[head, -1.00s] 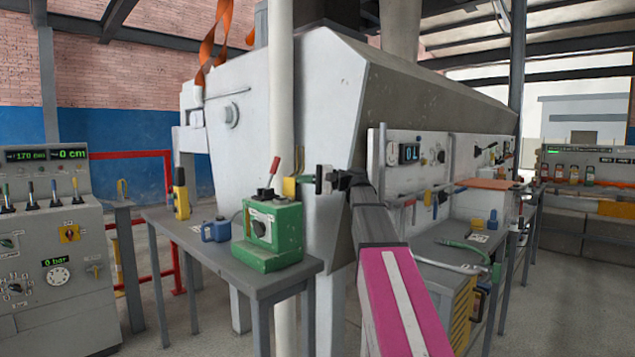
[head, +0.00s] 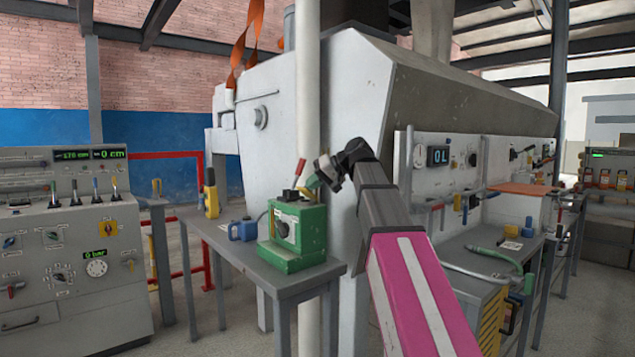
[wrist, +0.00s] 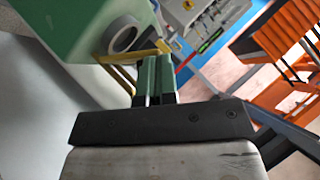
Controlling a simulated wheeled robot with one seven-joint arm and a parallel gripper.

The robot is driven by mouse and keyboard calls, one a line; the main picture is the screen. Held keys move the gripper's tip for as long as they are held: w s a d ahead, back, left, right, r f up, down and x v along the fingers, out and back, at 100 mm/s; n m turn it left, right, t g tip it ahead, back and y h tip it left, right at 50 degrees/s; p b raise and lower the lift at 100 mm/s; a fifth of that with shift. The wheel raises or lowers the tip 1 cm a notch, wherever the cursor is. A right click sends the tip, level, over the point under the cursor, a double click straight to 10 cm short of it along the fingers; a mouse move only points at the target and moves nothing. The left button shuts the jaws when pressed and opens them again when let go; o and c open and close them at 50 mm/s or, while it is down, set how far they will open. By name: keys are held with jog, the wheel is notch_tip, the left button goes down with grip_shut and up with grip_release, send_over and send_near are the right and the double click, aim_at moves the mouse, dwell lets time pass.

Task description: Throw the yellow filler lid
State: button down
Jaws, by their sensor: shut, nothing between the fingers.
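A green box-shaped unit (head: 305,246) stands on the small grey bench, with a red-tipped lever (head: 299,172) on top. A narrow yellow piece (head: 311,183), which looks like the filler lid, shows above its right side, partly hidden by my gripper (head: 324,173). In the wrist view the yellow piece (wrist: 147,51) is an angled bar beside a pale round opening (wrist: 125,34) on the green unit. My gripper's fingers (wrist: 153,62) are shut and empty, close to the yellow bar. I cannot tell whether they touch it.
A white vertical pipe (head: 307,80) stands close beside my gripper. The large grey machine (head: 350,75) is behind. A control console (head: 70,260) is at left.

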jog(key=shift+s+a+f+n+t+h, duration=0.55)
jog(key=shift+a+n+h, duration=0.1)
jog(key=shift+h, duration=0.35)
jog(key=shift+s+a+f+n+t+h, duration=0.25)
jog(key=shift+f+n+t+h, duration=0.15)
jog(key=shift+h, duration=0.2)
jog(key=shift+s+a+f+n+t+h, duration=0.1)
jog(key=shift+a+f+n+t+h, duration=0.15)
jog(key=shift+f+n+h, duration=0.25)
jog(key=shift+f, duration=0.1)
jog(key=shift+s+a+f, duration=0.1)
jog(key=shift+a+f, duration=0.05)
